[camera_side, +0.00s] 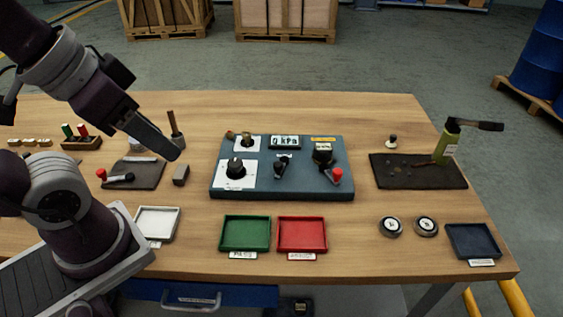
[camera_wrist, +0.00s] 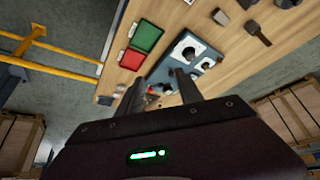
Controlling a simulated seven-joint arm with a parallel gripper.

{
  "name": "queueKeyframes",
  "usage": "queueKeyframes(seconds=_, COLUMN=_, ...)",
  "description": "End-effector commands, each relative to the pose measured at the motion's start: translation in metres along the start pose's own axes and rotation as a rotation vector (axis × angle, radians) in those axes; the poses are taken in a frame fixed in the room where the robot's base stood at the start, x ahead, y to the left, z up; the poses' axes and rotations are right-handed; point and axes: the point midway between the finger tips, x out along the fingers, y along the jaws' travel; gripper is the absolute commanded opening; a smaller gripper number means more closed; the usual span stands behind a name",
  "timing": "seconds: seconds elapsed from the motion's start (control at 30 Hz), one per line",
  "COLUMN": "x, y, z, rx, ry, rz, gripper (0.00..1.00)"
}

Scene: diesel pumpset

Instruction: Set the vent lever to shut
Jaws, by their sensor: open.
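The dark blue panel (camera_side: 285,193) lies mid-table. On its right side is a lever with a red knob (camera_side: 337,174), its knob towards the front right, by a dark block (camera_side: 323,152) and a yellow label (camera_side: 323,139). A smaller black handle (camera_side: 282,166) sits at the panel's middle. The lettering is too small to tell which is the vent lever. My gripper (camera_side: 174,153) is above the table, left of the panel and touching nothing visible. In the wrist view its two fingers (camera_wrist: 160,88) are apart and empty, partly hiding the panel (camera_wrist: 211,52).
The panel also carries a black dial (camera_side: 235,168), a brass fitting (camera_side: 246,139) and a 0 kPa display (camera_side: 285,142). Green (camera_side: 245,233) and red (camera_side: 302,233) trays lie in front. Loose tools lie left, below my arm.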

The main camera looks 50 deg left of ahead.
Motion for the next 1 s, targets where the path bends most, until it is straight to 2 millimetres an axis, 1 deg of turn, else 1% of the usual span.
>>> queueKeyframes(seconds=0.07, x=0.001, y=0.0, z=-0.004, rx=-0.016, ry=-0.009, rz=0.002, gripper=0.43)
queueKeyframes(seconds=0.13, x=0.004, y=0.0, z=-0.021, rx=-0.077, ry=-0.045, rz=0.009, gripper=0.43)
queueKeyframes(seconds=0.17, x=0.008, y=0.0, z=-0.032, rx=-0.12, ry=-0.071, rz=0.011, gripper=0.43)
queueKeyframes(seconds=0.23, x=0.026, y=-0.001, z=-0.065, rx=-0.254, ry=-0.143, rz=0.009, gripper=0.43)
queueKeyframes(seconds=0.27, x=0.037, y=-0.002, z=-0.08, rx=-0.319, ry=-0.176, rz=0.004, gripper=0.43)
queueKeyframes(seconds=0.3, x=0.055, y=-0.003, z=-0.099, rx=-0.406, ry=-0.218, rz=-0.01, gripper=0.43)
queueKeyframes(seconds=0.37, x=0.087, y=-0.006, z=-0.123, rx=-0.53, ry=-0.279, rz=-0.04, gripper=0.43)
queueKeyframes(seconds=0.4, x=0.11, y=-0.008, z=-0.136, rx=-0.609, ry=-0.316, rz=-0.065, gripper=0.43)
queueKeyframes(seconds=0.47, x=0.146, y=-0.011, z=-0.15, rx=-0.713, ry=-0.363, rz=-0.108, gripper=0.43)
queueKeyframes(seconds=0.5, x=0.169, y=-0.014, z=-0.155, rx=-0.774, ry=-0.387, rz=-0.137, gripper=0.43)
queueKeyframes(seconds=0.6, x=0.214, y=-0.018, z=-0.161, rx=-0.884, ry=-0.43, rz=-0.197, gripper=0.43)
queueKeyframes(seconds=0.63, x=0.223, y=-0.019, z=-0.162, rx=-0.907, ry=-0.437, rz=-0.21, gripper=0.43)
queueKeyframes(seconds=0.7, x=0.237, y=-0.021, z=-0.161, rx=-0.94, ry=-0.448, rz=-0.232, gripper=0.43)
queueKeyframes(seconds=0.77, x=0.246, y=-0.021, z=-0.159, rx=-0.954, ry=-0.453, rz=-0.241, gripper=0.43)
queueKeyframes(seconds=0.87, x=0.26, y=-0.021, z=-0.151, rx=-0.957, ry=-0.455, rz=-0.243, gripper=0.43)
queueKeyframes(seconds=1.0, x=0.284, y=-0.021, z=-0.138, rx=-0.955, ry=-0.456, rz=-0.242, gripper=0.43)
